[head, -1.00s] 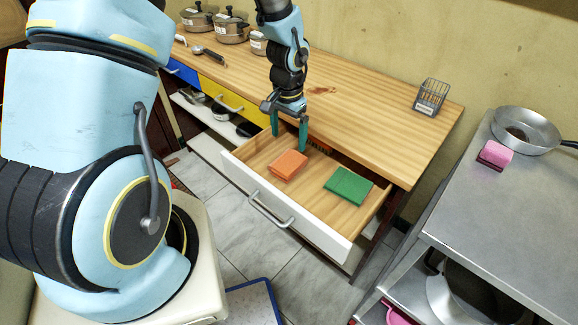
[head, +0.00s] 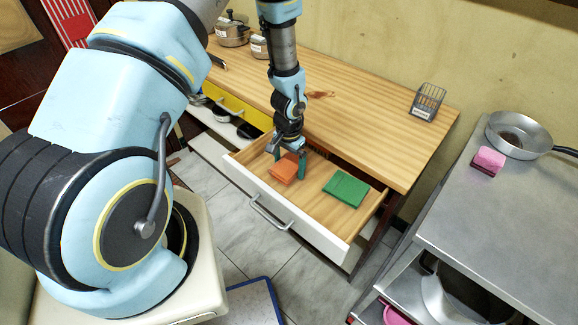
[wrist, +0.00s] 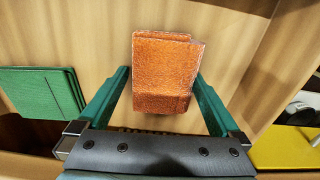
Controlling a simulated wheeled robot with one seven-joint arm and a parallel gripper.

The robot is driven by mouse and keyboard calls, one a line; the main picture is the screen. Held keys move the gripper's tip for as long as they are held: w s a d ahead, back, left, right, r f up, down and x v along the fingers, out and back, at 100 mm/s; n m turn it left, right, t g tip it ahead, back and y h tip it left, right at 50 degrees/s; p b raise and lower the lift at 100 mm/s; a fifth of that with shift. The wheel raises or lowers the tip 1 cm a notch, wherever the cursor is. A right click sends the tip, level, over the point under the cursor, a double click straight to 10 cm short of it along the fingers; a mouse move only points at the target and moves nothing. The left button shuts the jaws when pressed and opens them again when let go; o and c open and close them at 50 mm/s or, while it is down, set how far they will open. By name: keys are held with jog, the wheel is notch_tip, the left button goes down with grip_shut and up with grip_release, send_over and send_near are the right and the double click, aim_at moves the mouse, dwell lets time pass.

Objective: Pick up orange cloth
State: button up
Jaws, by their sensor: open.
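The folded orange cloth (head: 284,168) lies in the open drawer (head: 322,206), left of a folded green cloth (head: 346,188). My gripper (head: 289,165) is in the drawer space at the orange cloth, pointing down. In the wrist view, the orange cloth (wrist: 163,75) sits ahead of and partly between the two green fingers of my gripper (wrist: 164,100). The fingers are apart, one on each side of its lower part, with gaps. The green cloth (wrist: 40,95) is at the left there. I cannot tell the exact height of the fingertips above the drawer floor.
The drawer's white front with its handle (head: 271,212) and the wooden counter edge (head: 335,150) bound the space. A metal table with a pan (head: 519,135) and a pink sponge (head: 488,160) is at the right.

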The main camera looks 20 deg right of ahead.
jog(key=c, duration=1.2)
